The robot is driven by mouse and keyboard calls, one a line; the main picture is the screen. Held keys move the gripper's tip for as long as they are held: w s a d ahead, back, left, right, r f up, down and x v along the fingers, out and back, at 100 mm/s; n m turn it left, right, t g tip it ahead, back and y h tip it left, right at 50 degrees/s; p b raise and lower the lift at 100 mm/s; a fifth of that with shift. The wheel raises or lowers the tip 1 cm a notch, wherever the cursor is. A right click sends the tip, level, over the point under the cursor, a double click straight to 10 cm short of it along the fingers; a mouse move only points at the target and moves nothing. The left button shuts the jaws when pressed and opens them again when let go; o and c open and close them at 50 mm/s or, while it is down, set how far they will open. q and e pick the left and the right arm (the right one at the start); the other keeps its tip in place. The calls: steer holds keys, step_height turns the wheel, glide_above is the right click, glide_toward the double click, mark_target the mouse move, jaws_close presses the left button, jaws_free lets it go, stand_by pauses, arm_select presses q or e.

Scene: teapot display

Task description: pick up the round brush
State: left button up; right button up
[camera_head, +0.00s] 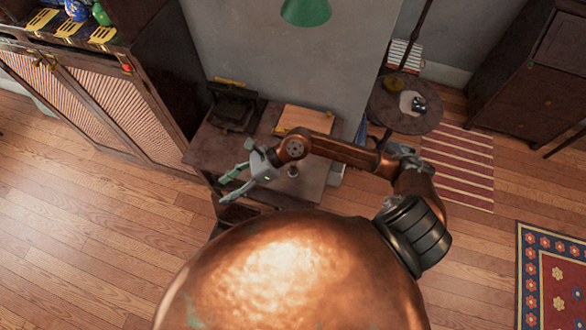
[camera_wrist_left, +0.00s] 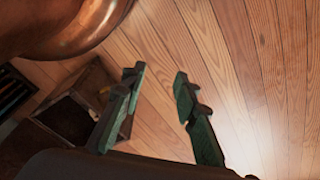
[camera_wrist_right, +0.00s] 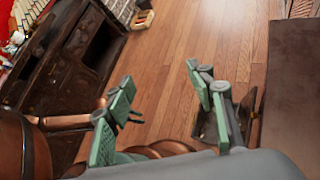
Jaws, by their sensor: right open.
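I cannot make out a round brush for sure in any view. A small pale object (camera_head: 292,170) stands on the desk, partly behind my right arm; it is too small to name. My right gripper (camera_head: 228,188) is open and empty over the left front part of the desk (camera_head: 204,150). Its parted fingers also show in the right wrist view (camera_wrist_right: 163,98), with floor between them. My left gripper (camera_wrist_left: 157,78) shows only in the left wrist view, open and empty above the floor.
A dark machine (camera_head: 235,105) and a tan board (camera_head: 306,120) are at the desk's back. A round side table (camera_head: 392,117) stands right of it, a long cabinet (camera_head: 85,90) left. A dark open box or drawer (camera_wrist_left: 112,128) is near the left gripper. Floor at left is clear.

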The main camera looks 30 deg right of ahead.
steer(key=d+f+n+g+h, duration=0.1)
steer(key=d+f+n+h, duration=0.1)
steer(key=d+f+h, duration=0.3)
steer(key=n+g+h, duration=0.1)
steer(key=n+h, duration=0.1)
steer(key=h, duration=0.5)
glide_toward(293, 169)
steer(key=f, duration=0.5)
steer(key=shift+w+d+f+p, duration=0.25)
steer(key=shift+w+d+p, duration=0.1)
steer(key=shift+w+p, duration=0.05)
steer(key=f, duration=0.7)
steer(key=shift+w+d+f, duration=0.1)
steer(key=shift+w+f, duration=0.1)
steer(key=shift+w, duration=0.05)
arm_select(q)
steer(key=s+f, duration=0.3)
steer(key=s, duration=0.6)
steer(key=shift+s+a+f, duration=0.25)
steer(key=shift+a+f, duration=0.05)
steer(key=shift+a, duration=0.15)
arm_select(e)
steer(key=shift+c, duration=0.3)
steer(key=c, duration=1.2)
steer(key=shift+r, duration=0.15)
